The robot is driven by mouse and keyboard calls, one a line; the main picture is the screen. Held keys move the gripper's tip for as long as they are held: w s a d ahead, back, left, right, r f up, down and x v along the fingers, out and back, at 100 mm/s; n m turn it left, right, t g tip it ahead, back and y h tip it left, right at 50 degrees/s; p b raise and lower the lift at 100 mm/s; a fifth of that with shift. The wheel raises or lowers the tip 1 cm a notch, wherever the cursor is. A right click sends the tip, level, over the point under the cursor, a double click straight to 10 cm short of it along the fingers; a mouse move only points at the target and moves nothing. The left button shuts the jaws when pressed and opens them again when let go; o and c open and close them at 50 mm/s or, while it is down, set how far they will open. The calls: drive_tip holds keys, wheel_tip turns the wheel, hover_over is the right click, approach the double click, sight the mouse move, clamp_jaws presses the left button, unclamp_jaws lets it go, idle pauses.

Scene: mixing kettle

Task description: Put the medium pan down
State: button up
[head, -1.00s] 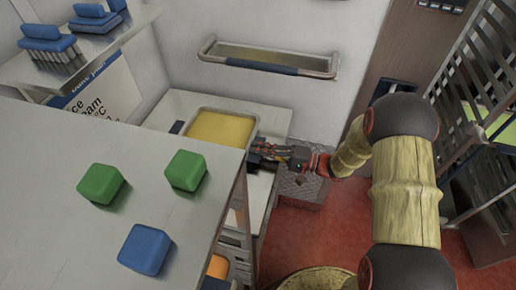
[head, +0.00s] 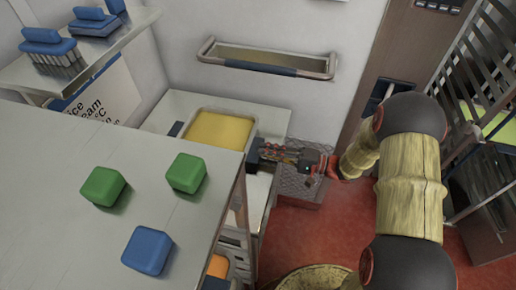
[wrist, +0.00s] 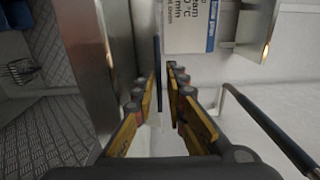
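The medium pan (head: 220,129), a metal tray with a yellow filling, rests level on the light counter (head: 184,103) near the wall. A dark blue handle (head: 254,151) is on its right side. My gripper (head: 268,153) is at this handle, reaching in from the right. In the wrist view my gripper (wrist: 160,92) has its two yellow-padded fingers apart. A thin dark blue strip (wrist: 158,62), apparently the handle, shows between or just beyond the fingertips. I cannot tell whether a finger touches it.
A steel table (head: 75,235) with two green blocks (head: 186,173) and a blue block (head: 147,250) stands at the front left. A shelf (head: 95,60) with brushes is above left. A rack (head: 490,90) stands at right.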

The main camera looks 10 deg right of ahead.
drive_tip(key=p+v, duration=0.1)
drive_tip(key=v, duration=0.7)
drive_tip(key=shift+s+d+p, duration=0.15)
drive_tip(key=shift+d+p, duration=0.15)
drive_tip(key=shift+p, duration=0.1)
